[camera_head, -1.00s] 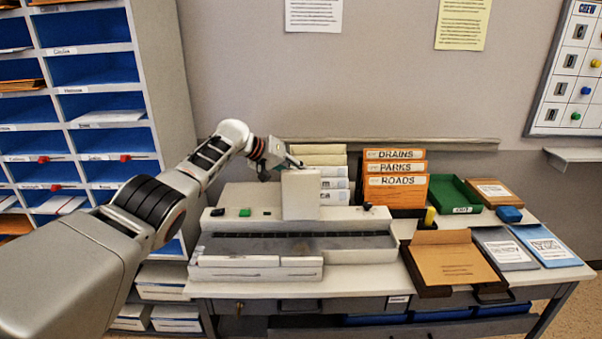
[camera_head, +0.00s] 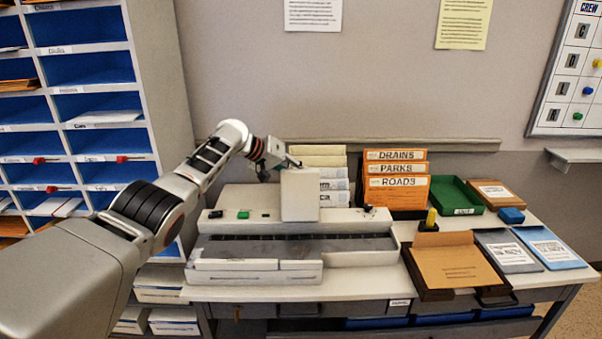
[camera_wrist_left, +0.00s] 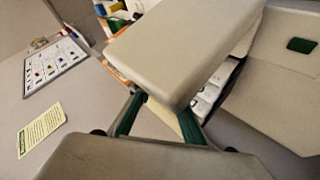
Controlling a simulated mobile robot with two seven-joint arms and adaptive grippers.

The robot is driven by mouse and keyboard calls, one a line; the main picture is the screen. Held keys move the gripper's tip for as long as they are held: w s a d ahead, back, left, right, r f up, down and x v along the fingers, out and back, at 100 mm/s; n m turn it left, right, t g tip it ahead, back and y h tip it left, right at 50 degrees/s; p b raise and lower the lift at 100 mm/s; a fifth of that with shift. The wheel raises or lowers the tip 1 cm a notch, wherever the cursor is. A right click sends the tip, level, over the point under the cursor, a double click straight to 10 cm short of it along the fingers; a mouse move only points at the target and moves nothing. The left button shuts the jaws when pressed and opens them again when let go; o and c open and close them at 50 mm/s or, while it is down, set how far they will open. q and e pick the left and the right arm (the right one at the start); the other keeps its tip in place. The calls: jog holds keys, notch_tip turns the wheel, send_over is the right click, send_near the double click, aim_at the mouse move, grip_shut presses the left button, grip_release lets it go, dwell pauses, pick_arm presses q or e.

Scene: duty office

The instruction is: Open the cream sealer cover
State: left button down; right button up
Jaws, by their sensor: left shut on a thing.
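The cream sealer (camera_head: 345,257) lies on the table, with a long grey bed along its front and a green button (camera_head: 243,214) on its top. Its cream cover (camera_head: 300,197) stands up as a blocky panel above the bed's back edge. My left gripper (camera_head: 288,165) is at the cover's upper left corner and is shut on it. The left wrist view shows the cover (camera_wrist_left: 185,45) close up, with the green fingers (camera_wrist_left: 160,117) at its edge; the exact contact is partly hidden. My right gripper is not in view.
Cream and white boxes (camera_head: 333,182) and orange folders (camera_head: 398,195) stand just behind and right of the cover. A pigeonhole shelf (camera_head: 160,90) rises at the left.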

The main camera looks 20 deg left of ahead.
pick_arm(q)
jog(key=shift+s+a+f, duration=0.15)
jog(key=shift+f, duration=0.4)
jog(key=shift+s+a+f, duration=0.1)
jog(key=shift+a+f, duration=0.05)
jog(key=shift+f, duration=0.4)
jog(key=c, duration=2.2)
grip_release()
jog(key=shift+c, duration=0.2)
jog(key=o, duration=0.4)
jog(key=shift+a, duration=0.15)
jog(key=shift+c, duration=0.2)
jog(key=shift+r, duration=0.2)
jog(key=v, duration=1.2)
jog(key=shift+w+r, duration=0.15)
jog(key=shift+r, duration=0.35)
